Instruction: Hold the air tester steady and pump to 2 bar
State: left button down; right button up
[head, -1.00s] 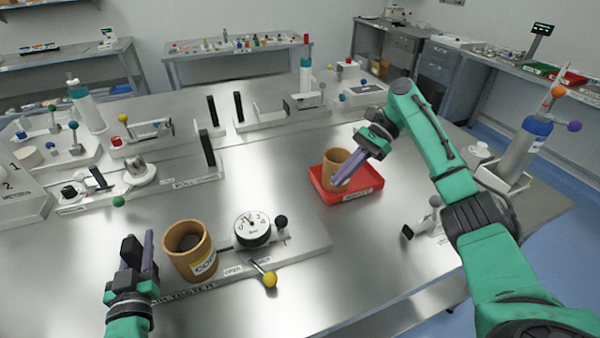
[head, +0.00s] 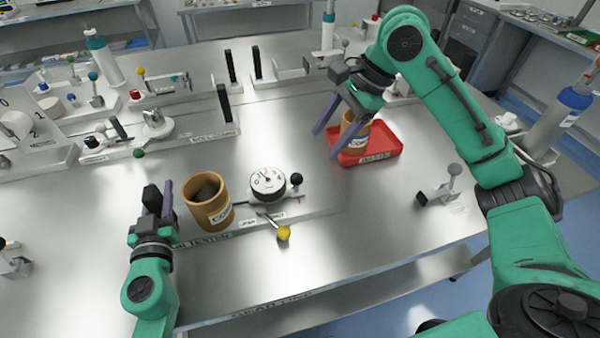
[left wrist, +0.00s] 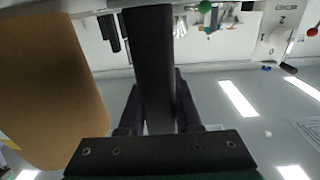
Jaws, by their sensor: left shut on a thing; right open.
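The air tester lies on the metal table, with a flat plate (head: 320,217), a white round gauge (head: 267,183), a black-knobbed lever (head: 296,181) and a yellow-ball lever (head: 283,233). A brown core (head: 208,205) stands upright on its left part. The gauge needle is too small to read. My left gripper (head: 160,202) is shut on the tester's black upright handle, left of this core; the handle (left wrist: 152,65) shows between the fingers in the left wrist view.
The second core stands in a red tray (head: 385,150). A small fixture with a grey knob (head: 440,190) is at the right. Black posts (head: 224,103) and other fixtures line the back. The table between the tester and the red tray is clear.

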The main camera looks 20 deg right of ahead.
aim_at(300, 177)
jog(key=x, duration=1.2)
jog(key=shift+s+a, duration=0.15)
grip_shut()
jog(key=shift+s+f, duration=0.1)
dwell(0.7)
